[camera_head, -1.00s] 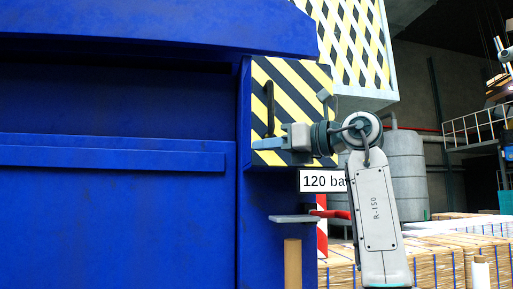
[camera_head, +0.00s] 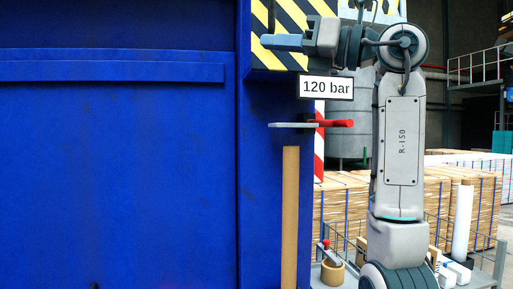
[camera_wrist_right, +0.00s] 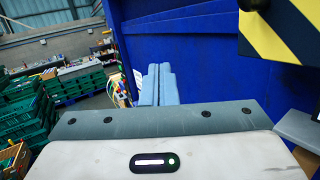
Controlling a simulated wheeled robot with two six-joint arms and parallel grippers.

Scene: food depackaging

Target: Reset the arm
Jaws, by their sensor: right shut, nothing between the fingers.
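My right arm stands upright at the right of the head view. Its gripper (camera_head: 282,42) points left in front of the yellow-and-black striped panel (camera_head: 290,20) on the blue machine (camera_head: 120,170). The blue-grey fingers are together with nothing between them. In the right wrist view the fingers (camera_wrist_right: 158,85) lie side by side, with the blue machine wall beyond them. My left gripper is in neither view.
A "120 bar" sign (camera_head: 326,87) and a red handle (camera_head: 335,123) by a small grey shelf (camera_head: 293,125) sit below the gripper. A brown tube (camera_head: 290,215) stands below. Stacked cartons (camera_head: 455,205) lie behind the arm. Green crates (camera_wrist_right: 20,110) show in the wrist view.

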